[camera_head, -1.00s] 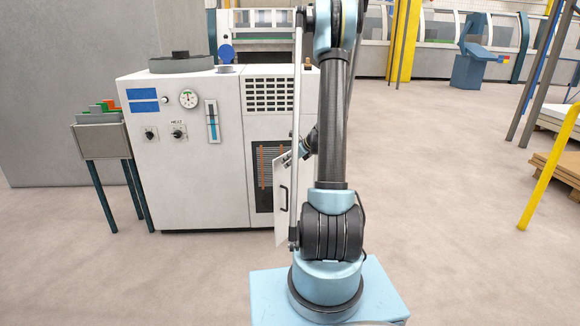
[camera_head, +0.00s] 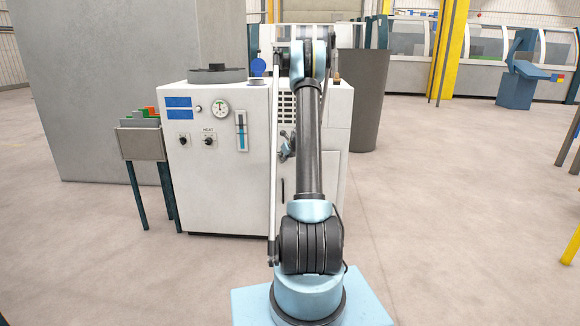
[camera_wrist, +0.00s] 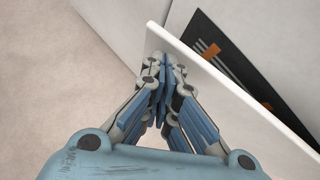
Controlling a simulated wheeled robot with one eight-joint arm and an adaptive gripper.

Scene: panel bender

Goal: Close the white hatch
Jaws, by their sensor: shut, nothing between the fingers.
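The white hatch (camera_wrist: 230,92) is a thin panel standing ajar in the wrist view. A dark opening (camera_wrist: 225,42) with orange strips shows behind it. My gripper (camera_wrist: 165,65) is shut and empty, its fingertips at the hatch's near upper corner, on the outer side. I cannot tell whether they touch the panel. In the head view my arm hides most of the hatch; its dark handle (camera_head: 283,189) shows just left of the arm. Part of my gripper or wrist shows by the arm, with its fingertips unclear.
The white machine cabinet (camera_head: 205,195) has a gauge, knobs and a blue slider on its front. A small stand with coloured parts (camera_head: 142,140) is at its left. A grey bin (camera_head: 362,95) stands behind right. Floor is free on the right.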

